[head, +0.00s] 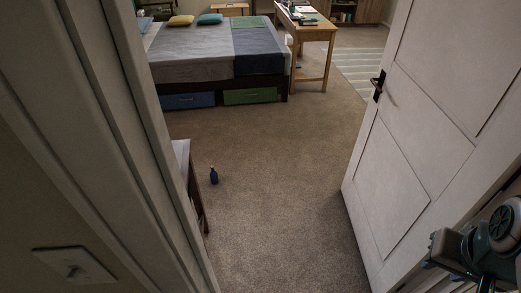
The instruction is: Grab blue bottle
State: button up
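A small dark blue bottle (214,176) stands upright on the carpet in the head view, left of the middle, just past the doorway. It is close to a wooden piece of furniture (184,160) at the left, partly hidden by the door frame. Part of my arm shows at the lower right corner, far from the bottle. I cannot make out my gripper's fingers in this view.
A white door (430,130) stands open on the right, and the door frame (125,120) is on the left. Carpet (270,190) between them is clear. Farther back are a bed (205,52) with drawers below, a wooden desk (312,38) and a striped rug (362,68).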

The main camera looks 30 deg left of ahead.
aim_at(214, 177)
jog(key=u, duration=0.3)
jog(key=i, duration=1.5)
jog(key=u, duration=1.2)
jog(key=i, duration=3.9)
jog(key=u, duration=2.05)
